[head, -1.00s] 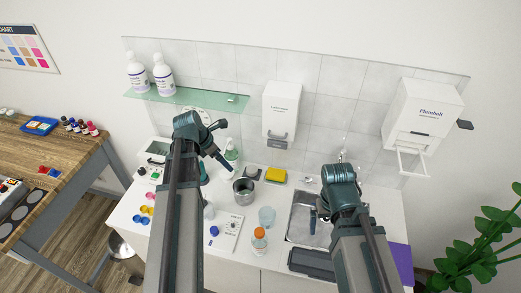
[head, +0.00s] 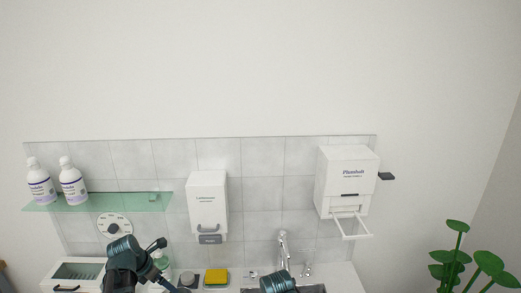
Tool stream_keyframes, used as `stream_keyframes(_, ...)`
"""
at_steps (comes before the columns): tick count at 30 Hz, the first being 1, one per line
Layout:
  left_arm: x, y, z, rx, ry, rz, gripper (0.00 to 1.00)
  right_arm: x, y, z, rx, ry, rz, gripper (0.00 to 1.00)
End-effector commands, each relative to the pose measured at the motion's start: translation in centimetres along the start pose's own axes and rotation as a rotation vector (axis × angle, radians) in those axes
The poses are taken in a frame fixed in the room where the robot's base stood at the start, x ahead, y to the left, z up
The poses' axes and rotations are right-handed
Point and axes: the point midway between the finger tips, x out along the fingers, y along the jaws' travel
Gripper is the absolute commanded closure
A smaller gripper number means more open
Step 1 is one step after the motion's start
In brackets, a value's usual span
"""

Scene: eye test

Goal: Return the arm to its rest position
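My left arm (head: 125,257) reaches up from the bottom edge at the left, in front of the counter's back part. Its gripper (head: 172,280) is small and dark, angled down to the right, and partly cut off by the bottom edge; I cannot see whether its fingers are apart or hold anything. Only the top of a teal joint of my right arm (head: 279,283) shows at the bottom edge, in front of the sink area. The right gripper is below the frame.
A glass shelf (head: 110,204) with two pump bottles is at left. A white dispenser (head: 207,203) and a larger box dispenser (head: 346,180) with a protruding frame hang on the wall. A faucet (head: 283,247), a yellow sponge (head: 216,277) and a plant (head: 457,260) are low in view.

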Motion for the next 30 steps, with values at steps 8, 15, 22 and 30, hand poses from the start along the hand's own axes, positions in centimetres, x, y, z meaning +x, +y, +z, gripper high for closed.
stream_keyframes(8,2.6,0.0,-0.1,0.001,0.000,0.000,0.00,2.5,-0.2,-0.1,-0.001,0.000,0.000,0.00)
stream_keyframes(15,2.6,0.0,0.0,0.000,0.000,0.001,0.00,2.4,-0.2,-0.1,-0.001,0.000,0.000,0.00)
stream_keyframes(22,1.8,0.0,0.1,0.000,0.000,0.001,0.00,1.6,-0.1,-0.1,-0.001,0.000,0.000,0.00)
stream_keyframes(30,-1.9,0.0,0.2,-0.002,0.000,0.001,0.00,-1.9,0.2,0.1,0.002,0.000,0.000,0.00)
